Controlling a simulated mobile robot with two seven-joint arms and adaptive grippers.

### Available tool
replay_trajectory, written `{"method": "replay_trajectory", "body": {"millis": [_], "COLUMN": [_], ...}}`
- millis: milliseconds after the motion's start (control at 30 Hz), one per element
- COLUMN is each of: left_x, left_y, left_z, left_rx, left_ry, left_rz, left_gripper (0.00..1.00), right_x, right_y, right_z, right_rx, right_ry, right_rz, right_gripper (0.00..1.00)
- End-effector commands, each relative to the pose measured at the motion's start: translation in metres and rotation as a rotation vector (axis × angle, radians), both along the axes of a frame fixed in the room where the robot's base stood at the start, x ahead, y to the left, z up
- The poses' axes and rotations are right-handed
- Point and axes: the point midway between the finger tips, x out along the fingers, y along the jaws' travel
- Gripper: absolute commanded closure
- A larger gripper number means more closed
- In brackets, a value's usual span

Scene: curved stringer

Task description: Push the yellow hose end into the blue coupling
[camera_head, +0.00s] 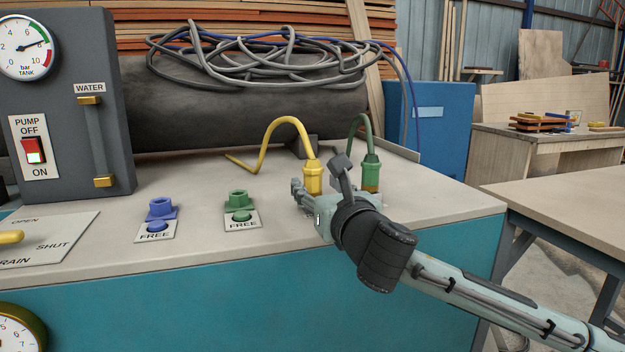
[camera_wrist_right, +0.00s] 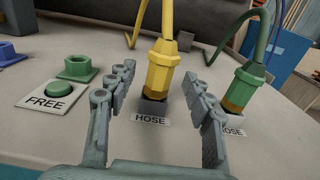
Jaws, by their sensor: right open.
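The yellow hose end (camera_head: 313,178) stands upright in its holder at the middle of the bench top, with its yellow hose arching to the left. It also shows in the right wrist view (camera_wrist_right: 159,73), behind a HOSE label. My right gripper (camera_head: 318,190) is open, with its fingers on either side of the yellow hose end in the wrist view (camera_wrist_right: 158,88), apart from it. The blue coupling (camera_head: 161,209) sits on the bench at the left, with a blue button and a FREE label in front. My left gripper is not in view.
A green coupling (camera_head: 238,198) with a green button stands between the blue coupling and my right gripper. A green hose end (camera_head: 371,172) stands just right of the yellow one. A grey pump panel (camera_head: 75,105) rises at the left.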

Motion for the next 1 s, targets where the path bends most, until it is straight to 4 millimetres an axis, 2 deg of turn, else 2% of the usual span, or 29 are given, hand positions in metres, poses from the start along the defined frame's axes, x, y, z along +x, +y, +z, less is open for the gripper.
{"method": "replay_trajectory", "body": {"millis": [133, 400, 800, 1000], "left_x": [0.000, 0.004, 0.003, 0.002], "left_y": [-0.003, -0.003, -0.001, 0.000], "left_z": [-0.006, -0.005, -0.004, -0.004], "left_rx": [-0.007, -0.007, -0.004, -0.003], "left_ry": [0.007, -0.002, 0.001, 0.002], "left_rz": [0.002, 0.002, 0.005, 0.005], "left_gripper": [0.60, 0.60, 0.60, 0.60], "right_x": [0.016, 0.018, 0.018, 0.018], "right_y": [0.005, 0.006, 0.006, 0.005], "right_z": [0.000, 0.000, 0.000, 0.000], "right_rx": [0.000, 0.000, 0.000, 0.000], "right_ry": [0.001, 0.000, 0.001, -0.001], "right_rz": [-0.001, 0.001, 0.000, 0.000], "right_gripper": [0.48, 0.49, 0.99, 1.00]}}
